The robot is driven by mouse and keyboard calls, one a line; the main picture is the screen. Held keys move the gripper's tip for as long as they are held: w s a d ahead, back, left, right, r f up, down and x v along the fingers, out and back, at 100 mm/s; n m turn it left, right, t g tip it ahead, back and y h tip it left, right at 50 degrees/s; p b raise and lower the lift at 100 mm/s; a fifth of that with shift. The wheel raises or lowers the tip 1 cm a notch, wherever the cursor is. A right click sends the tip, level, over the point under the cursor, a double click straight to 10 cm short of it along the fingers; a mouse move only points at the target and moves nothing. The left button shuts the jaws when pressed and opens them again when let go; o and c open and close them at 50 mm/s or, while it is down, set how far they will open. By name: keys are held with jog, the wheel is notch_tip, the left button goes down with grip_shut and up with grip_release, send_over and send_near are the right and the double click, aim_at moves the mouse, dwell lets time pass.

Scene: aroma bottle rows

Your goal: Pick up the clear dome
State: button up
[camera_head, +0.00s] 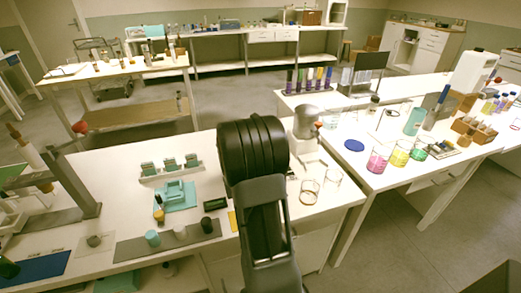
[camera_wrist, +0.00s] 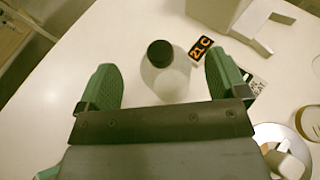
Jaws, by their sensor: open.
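The clear dome (camera_wrist: 172,84), a see-through rounded body with a dark round knob on top, stands on the white bench in the wrist view. My gripper (camera_wrist: 160,66) is open, with one green finger to the left of the dome and the other to its right. There is a gap between the dome and each finger, and nothing is held. The dome's lower edge is close to my gripper's dark crossbar. In the head view my arm covers the middle of the bench, and I cannot make out the dome or the fingertips there.
A small black display with orange figures (camera_wrist: 201,49) sits close beside the dome at right. A pale box-like device (camera_wrist: 230,14) stands beyond it. A round white item (camera_wrist: 287,151) lies at lower right. Bench left of the dome is clear.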

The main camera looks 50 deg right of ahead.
jog(key=shift+x, duration=1.8)
jog(key=shift+r, duration=0.1)
jog(key=c, duration=1.2)
